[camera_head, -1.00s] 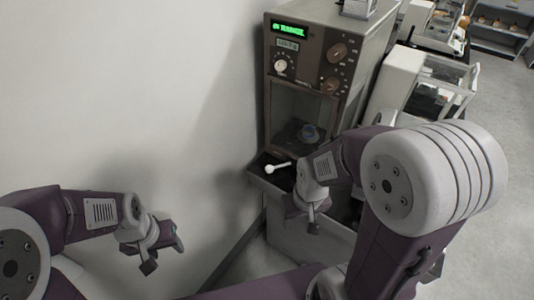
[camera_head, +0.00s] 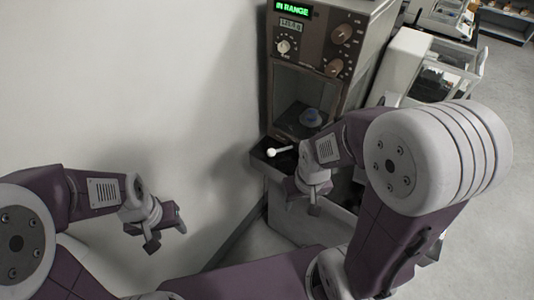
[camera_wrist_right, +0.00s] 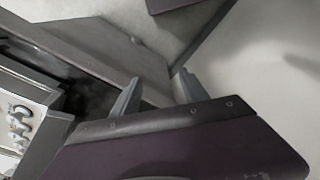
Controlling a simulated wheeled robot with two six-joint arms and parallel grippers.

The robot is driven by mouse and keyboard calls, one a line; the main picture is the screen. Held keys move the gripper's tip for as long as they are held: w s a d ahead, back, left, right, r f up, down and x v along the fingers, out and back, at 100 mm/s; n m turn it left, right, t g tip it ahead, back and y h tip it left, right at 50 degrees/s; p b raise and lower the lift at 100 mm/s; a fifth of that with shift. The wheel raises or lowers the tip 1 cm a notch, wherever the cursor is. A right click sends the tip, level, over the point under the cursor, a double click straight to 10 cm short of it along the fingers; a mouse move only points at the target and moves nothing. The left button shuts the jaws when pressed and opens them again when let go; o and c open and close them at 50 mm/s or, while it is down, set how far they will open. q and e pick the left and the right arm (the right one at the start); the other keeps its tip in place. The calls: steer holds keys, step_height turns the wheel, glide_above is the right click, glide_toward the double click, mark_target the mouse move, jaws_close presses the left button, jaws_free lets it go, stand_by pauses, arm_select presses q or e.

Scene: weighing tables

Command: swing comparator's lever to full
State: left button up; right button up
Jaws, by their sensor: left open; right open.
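The comparator (camera_head: 312,68) is a tall brown and grey cabinet against the wall in the head view. Its green display reads "IN RANGE". The lever (camera_head: 280,151), with a white round knob, sticks out at the lower front, pointing left. My right gripper (camera_head: 314,200) is open and empty, below and right of the lever, apart from it. Its two fingers (camera_wrist_right: 155,92) show spread in the right wrist view, with nothing between them. My left gripper (camera_head: 168,240) is open and empty at the lower left, far from the comparator.
A plain wall (camera_head: 130,90) fills the left side. A white balance (camera_head: 425,70) with a glass case stands right of the comparator. A shelf (camera_head: 505,24) is at the far right. My right upper arm hides part of the table. Free floor shows at right.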

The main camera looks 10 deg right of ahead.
steer(key=f+n+g+b, duration=0.1)
steer(key=f, duration=0.1)
steer(key=s+f+n+h+b, duration=0.1)
steer(key=f+n+b, duration=0.1)
steer(key=f+n+g+h+b, duration=0.1)
steer(key=f+n, duration=0.1)
steer(key=shift+s+d+f+g, duration=0.15)
steer(key=shift+s+d+g, duration=0.15)
steer(key=shift+d, duration=0.1)
steer(key=shift+c, duration=0.2)
step_height(320, 180, down, 4)
steer(key=w+d+n+h+b, duration=0.2)
steer(key=n+h+b, duration=0.2)
steer(key=n+h, duration=0.15)
steer(key=n+t+h+b, duration=0.6)
steer(key=n+t, duration=0.4)
steer(key=n, duration=0.2)
glide_toward(268, 162)
steer(key=s+d, duration=0.3)
steer(key=d, duration=0.4)
steer(key=w+a+r+n+t, duration=0.1)
steer(key=w+a+n+t, duration=0.15)
steer(key=a+t, duration=0.2)
steer(key=shift+n+g, duration=0.25)
steer(key=shift+n, duration=0.05)
steer(key=x, duration=0.8)
steer(key=shift+w+b, duration=0.25)
steer(key=shift+b, duration=0.1)
jaws_close()
